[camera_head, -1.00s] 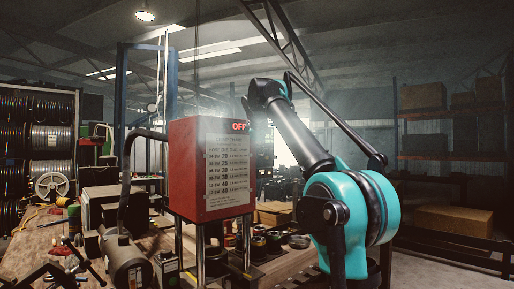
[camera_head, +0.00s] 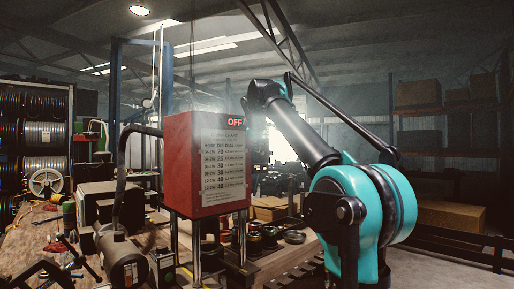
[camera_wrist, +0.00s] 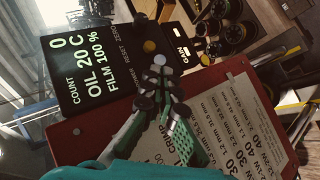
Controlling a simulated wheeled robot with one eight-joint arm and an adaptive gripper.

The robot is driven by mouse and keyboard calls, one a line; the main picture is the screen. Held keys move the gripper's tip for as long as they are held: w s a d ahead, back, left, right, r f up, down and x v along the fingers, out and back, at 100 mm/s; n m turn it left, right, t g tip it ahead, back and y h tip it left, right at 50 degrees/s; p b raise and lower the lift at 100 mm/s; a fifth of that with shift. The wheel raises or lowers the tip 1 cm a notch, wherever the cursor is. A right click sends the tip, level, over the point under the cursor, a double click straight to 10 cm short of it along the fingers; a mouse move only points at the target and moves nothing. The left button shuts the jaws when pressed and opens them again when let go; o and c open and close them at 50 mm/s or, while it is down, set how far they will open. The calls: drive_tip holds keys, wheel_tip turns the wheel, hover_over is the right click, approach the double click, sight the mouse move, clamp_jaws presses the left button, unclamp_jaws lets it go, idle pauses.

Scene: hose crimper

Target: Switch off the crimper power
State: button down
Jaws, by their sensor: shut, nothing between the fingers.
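The crimper (camera_head: 182,160) is a red box with a white chart (camera_head: 224,165) on its front. A sign at its top right (camera_head: 236,123) reads OFF in red. Small round buttons sit beside the labels; a pale one (camera_wrist: 149,46) shows just above the fingertips. My gripper (camera_wrist: 160,78) is shut and empty, its tips close to the button row. Whether they touch a button cannot be told. In the head view the crimper box hides my gripper.
A workbench (camera_head: 40,240) with tools and a motor (camera_head: 122,262) lies at the left. Round dies (camera_head: 268,236) stand under and beside the crimper. Hose reels (camera_head: 42,135) are at the far left, shelves with boxes (camera_head: 420,93) at the right.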

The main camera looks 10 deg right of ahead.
drive_tip(key=shift+s+d+f+t, duration=0.1)
drive_tip(key=shift+f+t, duration=0.05)
drive_tip(key=shift+t, duration=0.25)
drive_tip(key=f+m+t, duration=0.1)
drive_tip(key=t+y, duration=0.1)
drive_tip(key=shift+s+d+f+m+t, duration=0.15)
drive_tip(key=shift+s+f+m+t, duration=0.15)
drive_tip(key=shift+f+m, duration=0.1)
drive_tip(key=shift+r, duration=0.1)
